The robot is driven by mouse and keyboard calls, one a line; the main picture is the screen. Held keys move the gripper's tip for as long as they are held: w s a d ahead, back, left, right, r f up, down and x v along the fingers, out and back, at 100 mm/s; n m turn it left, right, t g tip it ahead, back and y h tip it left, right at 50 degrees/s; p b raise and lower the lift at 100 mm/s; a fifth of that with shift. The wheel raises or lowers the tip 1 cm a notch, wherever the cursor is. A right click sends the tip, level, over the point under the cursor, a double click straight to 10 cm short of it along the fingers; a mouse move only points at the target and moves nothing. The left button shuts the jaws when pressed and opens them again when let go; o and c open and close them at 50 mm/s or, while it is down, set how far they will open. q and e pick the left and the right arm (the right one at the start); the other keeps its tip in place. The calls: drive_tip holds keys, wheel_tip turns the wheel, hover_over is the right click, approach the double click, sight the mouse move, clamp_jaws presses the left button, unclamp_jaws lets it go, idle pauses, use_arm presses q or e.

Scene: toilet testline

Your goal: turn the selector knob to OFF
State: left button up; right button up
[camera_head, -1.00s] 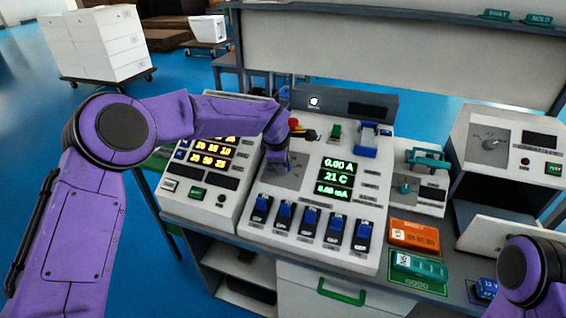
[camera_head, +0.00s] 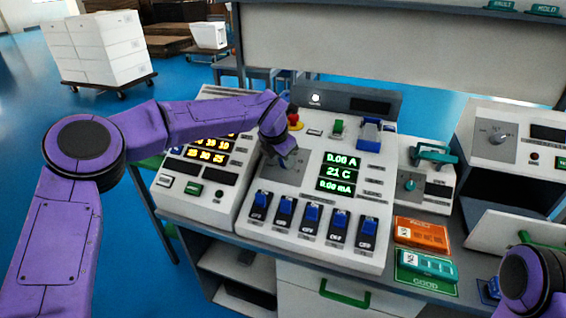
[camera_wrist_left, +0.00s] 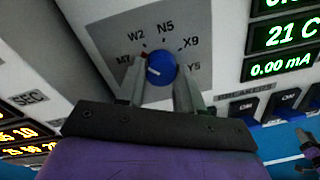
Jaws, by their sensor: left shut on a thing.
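The selector knob (camera_wrist_left: 160,68) is a round blue knob on a grey dial plate (camera_wrist_left: 195,20), seen in the left wrist view. Marks around it read W2, N5, X9 and what looks like Y5, plus a partly covered M label at left; I see no OFF label. A short white line on the knob seems to point left. My left gripper (camera_wrist_left: 159,85) has one finger on each side of the knob and is shut on it. In the head view the left gripper (camera_head: 286,160) is at the grey plate and hides the knob.
Beside the plate are a green-lit display (camera_head: 338,172) and a row of blue switches (camera_head: 312,215). A red button (camera_head: 294,119) stands just behind my left wrist. A second panel with yellow displays (camera_head: 208,149) is at left, orange and green blocks (camera_head: 422,233) at right.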

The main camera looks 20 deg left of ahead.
use_arm(q)
drive_tip(key=n+b, duration=0.2)
drive_tip(key=n, duration=0.1)
drive_tip(key=shift+f+n, duration=0.15)
drive_tip(key=shift+n, duration=0.25)
drive_tip(key=n+b, duration=0.3)
drive_tip(key=shift+n, duration=0.3)
drive_tip(key=n+b, duration=0.4)
drive_tip(key=shift+d+n+t, duration=0.1)
drive_tip(key=shift+n+t, duration=0.2)
drive_tip(key=shift+n, duration=0.1)
drive_tip(key=shift+n+b, duration=0.75)
drive_tip(key=shift+n, duration=0.15)
drive_tip(key=shift+r, duration=0.25)
drive_tip(key=o, duration=1)
drive_tip(key=shift+o, duration=0.2)
drive_tip(key=shift+f, duration=0.1)
